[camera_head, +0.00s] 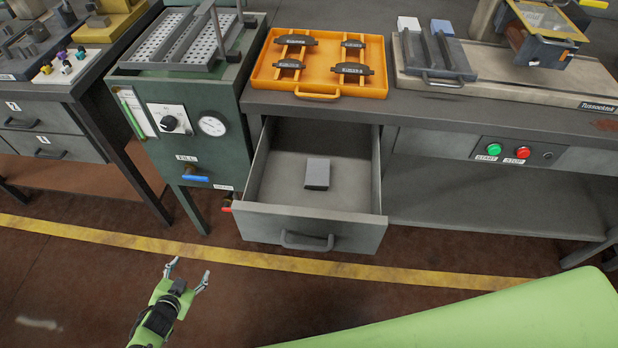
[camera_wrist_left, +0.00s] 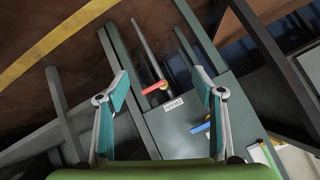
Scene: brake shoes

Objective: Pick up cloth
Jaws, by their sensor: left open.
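A small grey folded block, probably the cloth (camera_head: 317,174), lies in the open drawer (camera_head: 365,228) under the workbench, in the middle of the head view. My left gripper (camera_head: 188,272) is open and empty. It is in front of and to the left of the drawer, over the floor, well apart from the cloth. In the left wrist view its two fingers (camera_wrist_left: 165,95) are spread, with nothing between them. The cloth does not show in the left wrist view. My right gripper is not in view.
A green cabinet (camera_head: 190,140) with a dial, gauge and blue-handled valve (camera_head: 195,178) stands left of the drawer. A red valve handle (camera_head: 226,209) is close to the drawer's left front. An orange tray (camera_head: 262,80) with brake shoes sits on the bench above. The floor in front is clear.

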